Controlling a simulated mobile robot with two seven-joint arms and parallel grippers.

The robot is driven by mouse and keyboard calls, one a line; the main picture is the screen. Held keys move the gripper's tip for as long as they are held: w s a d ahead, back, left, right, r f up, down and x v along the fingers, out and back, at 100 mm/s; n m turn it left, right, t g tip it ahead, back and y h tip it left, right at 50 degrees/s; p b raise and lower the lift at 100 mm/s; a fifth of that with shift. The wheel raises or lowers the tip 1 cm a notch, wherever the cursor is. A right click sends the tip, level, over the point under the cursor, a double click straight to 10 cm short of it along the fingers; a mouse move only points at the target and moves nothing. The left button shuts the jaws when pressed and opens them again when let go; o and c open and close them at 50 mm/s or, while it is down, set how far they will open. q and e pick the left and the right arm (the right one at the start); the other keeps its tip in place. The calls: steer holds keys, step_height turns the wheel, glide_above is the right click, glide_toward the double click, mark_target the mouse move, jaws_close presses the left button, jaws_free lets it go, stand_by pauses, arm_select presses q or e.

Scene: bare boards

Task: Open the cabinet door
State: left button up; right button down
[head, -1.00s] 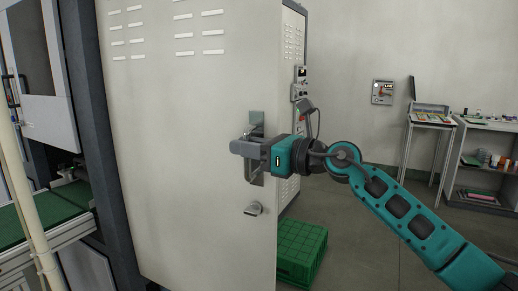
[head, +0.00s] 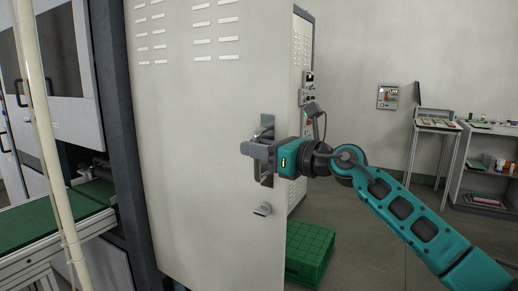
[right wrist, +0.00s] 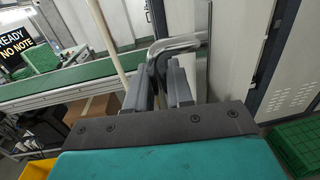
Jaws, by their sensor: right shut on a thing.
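The cabinet door (head: 200,130) is a tall off-white panel with vent slots, filling the middle of the head view. Its handle (head: 266,150) is a grey metal pull on a plate near the door's right edge, with a small latch (head: 263,209) below it. My right gripper (head: 257,149) is shut on the handle. The right wrist view shows the fingers (right wrist: 163,88) closed around the bent metal handle (right wrist: 178,43). The door stands out at an angle from the cabinet body (head: 302,100), whose vented side shows behind it. My left gripper is not in view.
A green crate (head: 310,252) sits on the floor right of the door. A green conveyor (head: 60,215) and a pale upright pole (head: 45,130) stand at the left. A bench and a shelf (head: 485,165) are far right. The floor between is clear.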

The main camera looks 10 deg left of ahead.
steer(key=shift+r, duration=0.15)
steer(key=c, duration=1.2)
jaws_free()
steer(key=shift+o, duration=0.2)
steer(key=b+v, duration=0.1)
steer(key=v, duration=1.2)
steer(key=shift+b, duration=0.35)
steer(key=shift+f, duration=0.2)
